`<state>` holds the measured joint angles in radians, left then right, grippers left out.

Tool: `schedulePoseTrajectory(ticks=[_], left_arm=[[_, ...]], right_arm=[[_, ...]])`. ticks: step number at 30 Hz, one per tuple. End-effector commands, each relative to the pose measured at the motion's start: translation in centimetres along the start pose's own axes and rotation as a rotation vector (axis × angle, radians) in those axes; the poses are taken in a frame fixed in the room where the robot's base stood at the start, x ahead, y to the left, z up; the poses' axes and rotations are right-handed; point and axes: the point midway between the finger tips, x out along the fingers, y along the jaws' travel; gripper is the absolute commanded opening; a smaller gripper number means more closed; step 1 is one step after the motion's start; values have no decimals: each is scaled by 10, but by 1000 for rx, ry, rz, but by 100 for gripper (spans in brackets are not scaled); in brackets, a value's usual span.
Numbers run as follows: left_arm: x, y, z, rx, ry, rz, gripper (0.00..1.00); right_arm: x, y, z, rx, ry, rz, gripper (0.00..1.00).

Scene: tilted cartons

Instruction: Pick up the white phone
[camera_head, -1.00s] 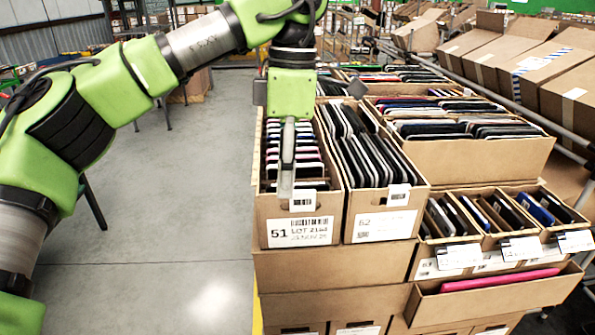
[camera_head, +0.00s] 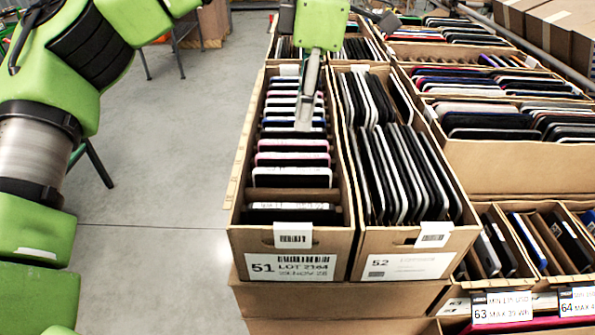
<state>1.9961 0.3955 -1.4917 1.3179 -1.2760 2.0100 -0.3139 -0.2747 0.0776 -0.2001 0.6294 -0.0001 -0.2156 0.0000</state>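Carton 51 (camera_head: 340,205) holds a row of upright phones. Several of them show white edges, including one near the front (camera_head: 292,177). A whitish edge (camera_head: 290,206) also shows lower, across the front part of the carton. I cannot tell which one is the white phone of the task. My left gripper (camera_head: 306,124) points down over the middle of carton 51, its tips in front of the phones. I see its fingers edge-on, so their opening and anything between them are hidden. My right gripper is not in view.
Carton 52 (camera_head: 415,264), full of tilted phones, stands against the right side of carton 51. More phone cartons (camera_head: 530,165) fill the right and back. Smaller boxes 63 and 64 sit lower right.

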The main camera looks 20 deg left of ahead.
Motion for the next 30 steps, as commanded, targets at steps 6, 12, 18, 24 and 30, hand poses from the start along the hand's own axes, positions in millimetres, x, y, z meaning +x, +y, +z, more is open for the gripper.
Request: schedulePoseTrajectory(ticks=[6, 12, 18, 24, 30], left_arm=[[47, 0, -1, 0, 2, -5, 19], [70, 0, -1, -2, 0, -1, 19], [83, 1, -2, -2, 1, -2, 19], [114, 3, -4, -1, 2, -3, 19], [126, 4, -3, -2, 0, -1, 19]], right_arm=[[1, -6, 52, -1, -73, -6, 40], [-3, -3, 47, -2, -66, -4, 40], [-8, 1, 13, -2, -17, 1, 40], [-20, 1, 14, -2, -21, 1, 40], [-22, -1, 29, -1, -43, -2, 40]])
